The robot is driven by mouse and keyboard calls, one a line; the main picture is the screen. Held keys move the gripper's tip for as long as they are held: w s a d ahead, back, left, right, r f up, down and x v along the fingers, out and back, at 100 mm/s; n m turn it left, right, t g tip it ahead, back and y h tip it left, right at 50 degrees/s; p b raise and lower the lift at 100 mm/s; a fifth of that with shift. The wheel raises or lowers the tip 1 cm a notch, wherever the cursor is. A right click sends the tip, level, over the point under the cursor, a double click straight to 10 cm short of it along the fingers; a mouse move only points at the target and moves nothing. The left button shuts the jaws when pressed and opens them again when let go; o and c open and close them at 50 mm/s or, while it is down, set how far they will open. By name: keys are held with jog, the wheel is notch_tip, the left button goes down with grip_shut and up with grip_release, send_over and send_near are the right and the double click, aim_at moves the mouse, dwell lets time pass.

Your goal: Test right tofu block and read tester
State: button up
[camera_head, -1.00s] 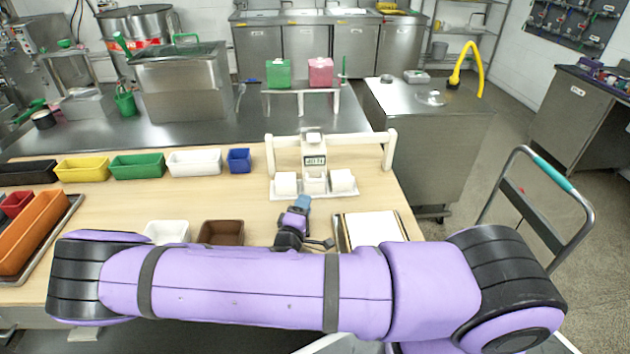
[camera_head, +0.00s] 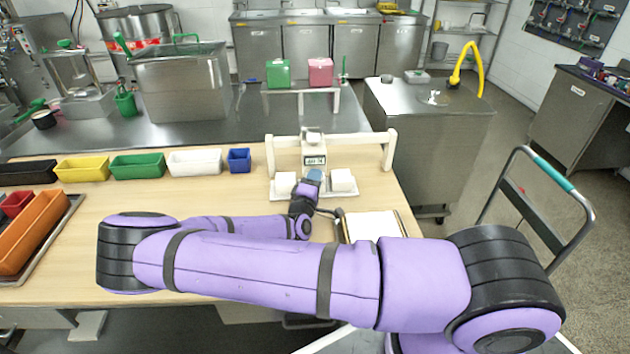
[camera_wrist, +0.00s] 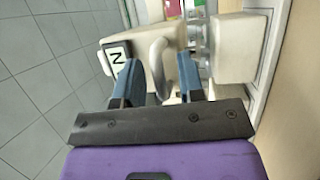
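The white tester (camera_head: 314,160) stands at the back of the wooden table; its small display shows dark characters too small to read. The right tofu block (camera_head: 343,180) is a white cube on the tray at its foot. A left white block (camera_head: 285,183) sits on the other side. My gripper (camera_head: 314,177) is between the blocks, in front of the tester's lower part, which it hides. In the wrist view its blue fingers (camera_wrist: 158,78) are apart, with a pale curved handle (camera_wrist: 158,60) between them and gaps visible. A label (camera_wrist: 117,57) with a bold letter is beside it.
A white frame (camera_head: 388,150) spans behind the tester. A white-topped tray (camera_head: 372,226) lies front right of it. Coloured bins, such as the blue bin (camera_head: 239,160), line the table's back left. A metal cabinet (camera_head: 430,140) stands to the right.

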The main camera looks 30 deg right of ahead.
jog(key=shift+c, duration=0.5)
grip_shut()
jog(key=d, duration=0.1)
jog(key=s+d, duration=0.1)
jog(key=d, duration=0.2)
jog(key=shift+s+d, duration=0.2)
jog(key=shift+s, duration=0.2)
jog(key=shift+r, duration=0.1)
jog(key=shift+o, duration=0.5)
grip_release()
